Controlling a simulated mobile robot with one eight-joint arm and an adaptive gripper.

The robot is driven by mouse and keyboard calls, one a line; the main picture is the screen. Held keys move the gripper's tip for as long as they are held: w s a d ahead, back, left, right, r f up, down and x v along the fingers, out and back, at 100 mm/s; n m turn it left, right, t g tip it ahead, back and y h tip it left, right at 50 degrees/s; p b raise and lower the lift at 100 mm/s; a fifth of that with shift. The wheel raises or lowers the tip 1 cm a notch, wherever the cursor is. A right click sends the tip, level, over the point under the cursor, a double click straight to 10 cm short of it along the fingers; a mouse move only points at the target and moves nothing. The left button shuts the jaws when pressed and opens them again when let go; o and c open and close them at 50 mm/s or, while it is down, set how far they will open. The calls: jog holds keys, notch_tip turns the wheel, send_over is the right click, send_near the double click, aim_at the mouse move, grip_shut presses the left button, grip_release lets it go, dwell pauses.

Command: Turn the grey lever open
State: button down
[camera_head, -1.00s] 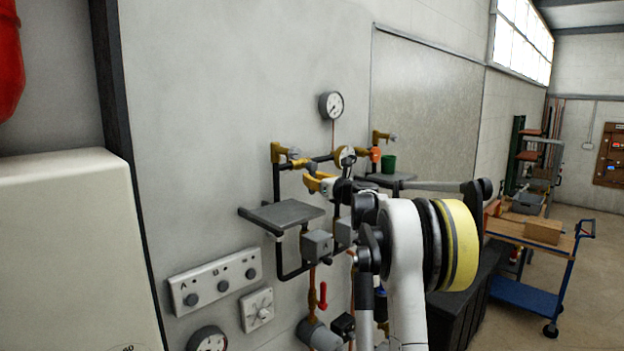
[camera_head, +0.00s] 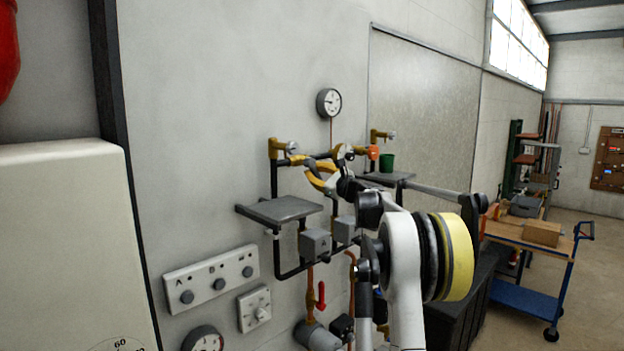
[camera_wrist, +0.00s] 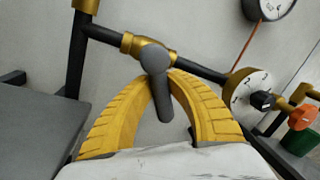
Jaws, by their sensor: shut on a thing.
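The grey lever (camera_wrist: 163,98) shows in the wrist view, with its round hub (camera_wrist: 155,58) on a brass fitting (camera_wrist: 132,44) in a dark pipe. Its handle hangs down, tilted slightly to the right in that picture, away from the line of the pipe. My gripper (camera_wrist: 161,80) has its two yellow fingers arched to either side of the handle, tips closed on it just below the hub. In the head view my gripper (camera_head: 315,168) is at the pipework between the two shelves; the lever is too small to make out there.
A grey shelf (camera_head: 282,209) juts out left of my gripper. A numbered dial (camera_wrist: 247,90), an orange handle (camera_wrist: 303,117) and a green cup (camera_wrist: 298,141) are to the right. A gauge (camera_head: 328,102) hangs above. Grey boxes (camera_head: 315,243) sit below.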

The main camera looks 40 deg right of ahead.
jog(key=n, duration=0.2)
jog(key=d+n, duration=0.1)
jog(key=n, duration=0.1)
jog(key=r+n+y, duration=0.1)
jog(key=n, duration=0.1)
jog(key=shift+d+r+n+t+b, duration=0.1)
jog(key=shift+d+n+t+b, duration=0.1)
jog(key=shift+n+t+b, duration=0.15)
jog(key=n, duration=0.2)
jog(key=r+n+y, duration=0.1)
jog(key=n, duration=0.1)
jog(key=n+y, duration=0.1)
jog(key=n, duration=0.1)
jog(key=shift+d+r+n, duration=0.2)
jog(key=shift+r+n, duration=0.05)
jog(key=shift+r, duration=0.15)
jog(key=shift+n+p, duration=0.3)
jog(key=c, duration=1.3)
grip_release()
jog(key=shift+r, duration=0.1)
jog(key=shift+o, duration=0.2)
jog(key=s+f, duration=0.2)
jog(key=s, duration=1)
jog(key=shift+d+f, duration=0.2)
jog(key=shift+d, duration=0.25)
